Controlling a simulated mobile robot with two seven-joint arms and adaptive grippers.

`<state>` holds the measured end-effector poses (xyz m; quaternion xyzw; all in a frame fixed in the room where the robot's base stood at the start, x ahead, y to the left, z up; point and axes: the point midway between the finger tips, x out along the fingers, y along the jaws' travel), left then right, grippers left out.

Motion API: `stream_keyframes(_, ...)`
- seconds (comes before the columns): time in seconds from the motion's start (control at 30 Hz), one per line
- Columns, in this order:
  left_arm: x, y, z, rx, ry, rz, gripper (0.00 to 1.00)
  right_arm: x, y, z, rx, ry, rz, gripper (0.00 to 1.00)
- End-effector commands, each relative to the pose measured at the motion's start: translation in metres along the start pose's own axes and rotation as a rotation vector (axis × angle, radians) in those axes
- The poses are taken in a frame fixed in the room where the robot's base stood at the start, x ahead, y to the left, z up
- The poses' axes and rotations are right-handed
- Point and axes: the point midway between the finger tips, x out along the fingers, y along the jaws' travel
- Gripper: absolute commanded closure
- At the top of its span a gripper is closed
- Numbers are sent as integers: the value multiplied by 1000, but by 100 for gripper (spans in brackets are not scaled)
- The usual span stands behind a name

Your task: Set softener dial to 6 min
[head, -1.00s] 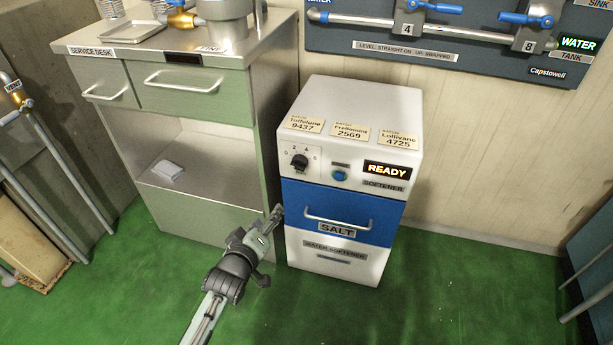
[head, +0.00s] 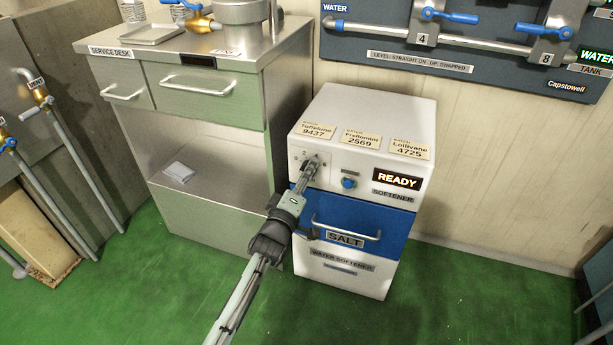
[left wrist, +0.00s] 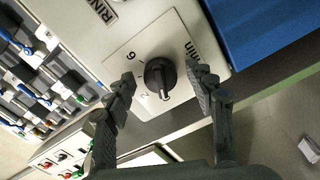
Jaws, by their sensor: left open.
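The water softener (head: 362,150) is a white box with a blue SALT drawer and a lit READY display (head: 397,179). Its black softener dial (left wrist: 160,77) sits on a white plate with a 6, a 2 and "MIN" around it in the left wrist view. The dial's pointer end is toward the bottom of that view, near the 2. My left gripper (left wrist: 162,88) is open, with one finger on each side of the dial and visible gaps to it. In the head view my left gripper (head: 310,166) is at the dial and hides it.
A blue button (head: 349,182) is just right of the dial. The salt drawer handle (head: 346,228) sticks out below. The service desk (head: 200,110) stands close on the left. Green floor in front is clear.

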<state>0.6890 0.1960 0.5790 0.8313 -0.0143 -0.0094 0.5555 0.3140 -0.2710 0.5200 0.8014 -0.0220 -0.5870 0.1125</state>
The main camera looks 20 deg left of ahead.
Motion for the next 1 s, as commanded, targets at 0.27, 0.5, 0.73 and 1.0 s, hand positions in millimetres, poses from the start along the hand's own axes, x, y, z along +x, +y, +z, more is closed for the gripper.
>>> stream_keyframes(0.27, 0, 0, 0, 0, 0, -1, 52, -2, 1, 2, 0, -1, 1, 30)
stream_keyframes(0.5, 0, 0, 0, 0, 0, -1, 82, -1, 1, 4, 0, -6, 1, 30)
stream_keyframes(0.73, 0, 0, 0, 4, 0, -1, 94, 1, 1, 5, 0, -11, 1, 30)
stream_keyframes(1.0, 0, 0, 0, 82, 0, -1, 94, 2, 1, 0, 0, -3, 0, 30)
